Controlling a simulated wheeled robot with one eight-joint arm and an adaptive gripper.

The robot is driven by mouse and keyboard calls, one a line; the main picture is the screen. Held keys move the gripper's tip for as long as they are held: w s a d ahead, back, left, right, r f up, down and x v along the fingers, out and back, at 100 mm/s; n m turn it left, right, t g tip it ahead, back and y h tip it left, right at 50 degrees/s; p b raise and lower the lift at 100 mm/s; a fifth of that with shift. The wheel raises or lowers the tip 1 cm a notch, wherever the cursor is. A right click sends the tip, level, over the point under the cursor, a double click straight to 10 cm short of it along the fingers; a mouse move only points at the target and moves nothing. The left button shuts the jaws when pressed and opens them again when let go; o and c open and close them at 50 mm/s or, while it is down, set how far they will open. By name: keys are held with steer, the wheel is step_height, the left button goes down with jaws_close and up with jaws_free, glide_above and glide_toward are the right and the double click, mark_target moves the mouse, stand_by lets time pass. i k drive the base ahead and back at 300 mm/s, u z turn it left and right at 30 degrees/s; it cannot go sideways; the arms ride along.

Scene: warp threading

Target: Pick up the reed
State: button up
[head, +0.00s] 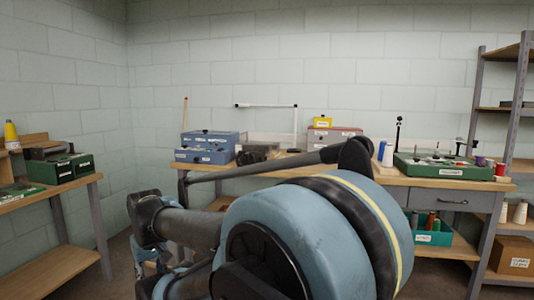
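I cannot pick out the reed with certainty in the head view. It may be too small to tell or hidden behind my arm. My arm fills the lower middle of the view, with its large blue joint in front. What looks like part of my gripper (150,264) shows low at the left end of the arm, above the floor and away from both benches. Its fingers are not clear, so I cannot tell whether it is open or holds anything.
The back workbench (440,184) carries blue boxes (210,146), a grey box (333,137), a white lamp (266,106) and a green tray (440,168). A left bench (66,186) holds green boxes (62,168). A shelf rack (505,110) stands right. Floor shows between the benches.

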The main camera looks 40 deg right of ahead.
mark_target(239, 146)
steer(key=z, duration=1.3)
steer(key=k, duration=0.5)
steer(key=z, duration=1.7)
steer(key=i, duration=2.7)
